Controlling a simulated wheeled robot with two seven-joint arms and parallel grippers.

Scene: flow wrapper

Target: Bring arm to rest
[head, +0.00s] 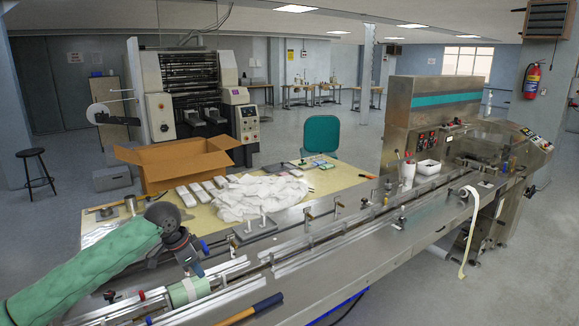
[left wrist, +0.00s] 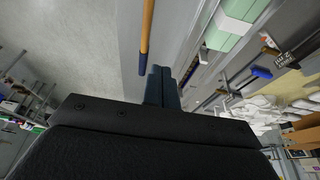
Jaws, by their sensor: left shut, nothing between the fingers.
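My left arm, in a green sleeve, comes in from the left in the head view. My left gripper (head: 194,267) is above the near end of the conveyor of the flow wrapper (head: 340,240). Its fingers also show in the left wrist view (left wrist: 162,88), where they are together with nothing between them. A green and white block (head: 188,291) lies in the conveyor channel just below the gripper in the head view. It also shows at the top of the left wrist view (left wrist: 232,22). My right gripper is in neither view.
A tool with an orange handle (head: 250,309) lies at the machine's front edge. A table (head: 345,184) behind the conveyor bears an open cardboard box (head: 180,165), a white cloth (head: 260,196) and several white packs. A teal chair (head: 321,134) stands behind it. Open floor lies at the front right.

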